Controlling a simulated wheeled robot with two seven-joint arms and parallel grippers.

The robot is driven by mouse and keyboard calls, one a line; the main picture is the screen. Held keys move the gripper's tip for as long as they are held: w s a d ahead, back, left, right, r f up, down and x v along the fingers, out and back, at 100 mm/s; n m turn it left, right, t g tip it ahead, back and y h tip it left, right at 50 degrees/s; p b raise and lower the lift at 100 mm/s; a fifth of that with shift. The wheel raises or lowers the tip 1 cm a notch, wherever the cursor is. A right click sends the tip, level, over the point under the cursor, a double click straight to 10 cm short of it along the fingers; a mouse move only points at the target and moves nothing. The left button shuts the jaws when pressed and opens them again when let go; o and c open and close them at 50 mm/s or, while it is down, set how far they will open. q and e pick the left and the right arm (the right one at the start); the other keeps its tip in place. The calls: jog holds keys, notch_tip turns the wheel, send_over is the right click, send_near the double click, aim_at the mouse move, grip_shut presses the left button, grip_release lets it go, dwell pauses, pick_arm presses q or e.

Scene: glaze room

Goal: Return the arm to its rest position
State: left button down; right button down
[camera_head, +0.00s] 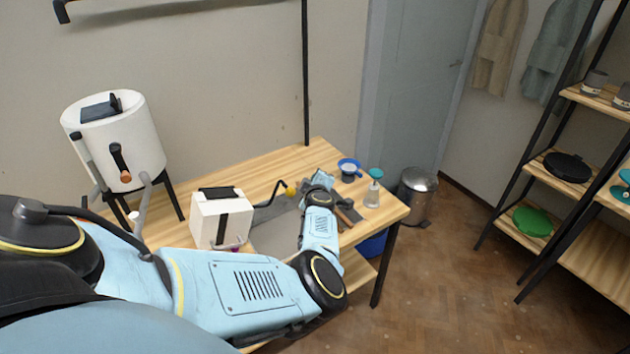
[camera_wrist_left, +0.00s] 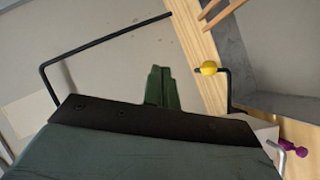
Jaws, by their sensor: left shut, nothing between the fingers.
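My left arm reaches from the left across the wooden table (camera_head: 160,222) in the head view. Its wrist is above the right half of the table, and the gripper is mostly hidden behind it. In the left wrist view my left gripper (camera_wrist_left: 162,88) shows its dark green fingers pressed together with nothing between them. My right gripper is in neither view.
A black bent rod with a yellow ball (camera_wrist_left: 208,68) is near the gripper. A metal bin (camera_head: 418,187) and shelf (camera_head: 568,240) stand right.

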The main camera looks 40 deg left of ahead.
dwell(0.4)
